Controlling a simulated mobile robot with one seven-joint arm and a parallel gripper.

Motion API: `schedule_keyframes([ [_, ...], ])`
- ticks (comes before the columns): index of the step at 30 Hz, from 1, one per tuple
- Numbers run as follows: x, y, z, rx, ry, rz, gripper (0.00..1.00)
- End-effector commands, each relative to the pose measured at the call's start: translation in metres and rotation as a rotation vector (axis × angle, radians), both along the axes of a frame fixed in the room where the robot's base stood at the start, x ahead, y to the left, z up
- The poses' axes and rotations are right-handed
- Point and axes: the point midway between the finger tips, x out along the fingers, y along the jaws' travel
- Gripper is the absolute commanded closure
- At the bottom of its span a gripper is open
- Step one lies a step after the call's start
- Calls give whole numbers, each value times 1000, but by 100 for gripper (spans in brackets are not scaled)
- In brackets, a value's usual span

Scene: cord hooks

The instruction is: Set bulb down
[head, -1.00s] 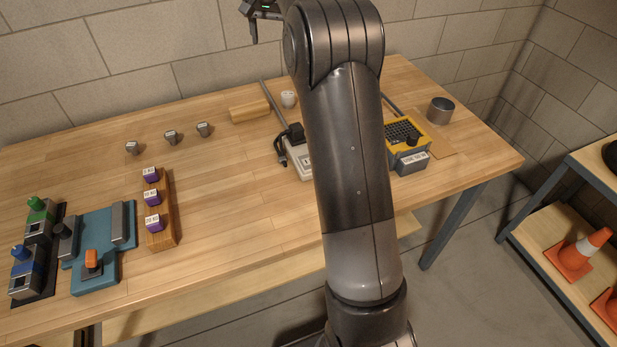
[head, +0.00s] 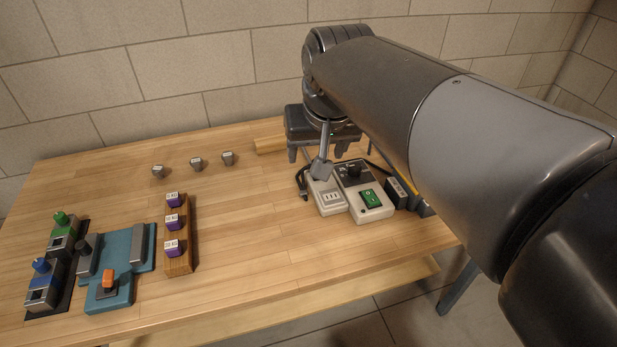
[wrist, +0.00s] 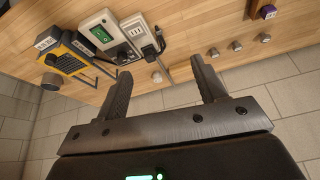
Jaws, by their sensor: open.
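My gripper (head: 316,153) is over the back of the workbench in the head view, its two fingers pointing down and spread apart. In the wrist view my gripper (wrist: 161,68) is open, with nothing touching its fingers. A small white rounded thing, apparently the bulb (wrist: 156,77), shows on the bench in the gap between the fingers, beyond the tips. I cannot tell how far below them it is. In the head view now it is hidden behind my gripper and arm.
A wooden block (head: 268,145) lies left of my gripper. White boxes, one with a green switch (head: 370,198), stand in front of it, with a thin grey rod (head: 325,138) nearby. Three small grey blocks (head: 197,163) and a purple-weight rack (head: 179,262) stand left. The bench middle (head: 250,220) is clear.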

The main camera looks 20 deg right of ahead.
Motion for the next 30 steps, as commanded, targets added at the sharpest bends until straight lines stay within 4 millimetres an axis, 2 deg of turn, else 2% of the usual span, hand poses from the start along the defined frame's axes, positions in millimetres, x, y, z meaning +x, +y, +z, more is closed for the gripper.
schedule_keyframes([
  [1, -19, 2, -9, -5, -15, 18, 36],
  [3, -41, 4, -23, -13, -30, 44, 36],
  [6, -66, 6, -42, -23, -49, 75, 36],
  [10, -87, 7, -60, -31, -65, 102, 36],
  [15, -97, 8, -70, -36, -72, 116, 36],
  [30, -96, 8, -70, -36, -72, 116, 36],
])
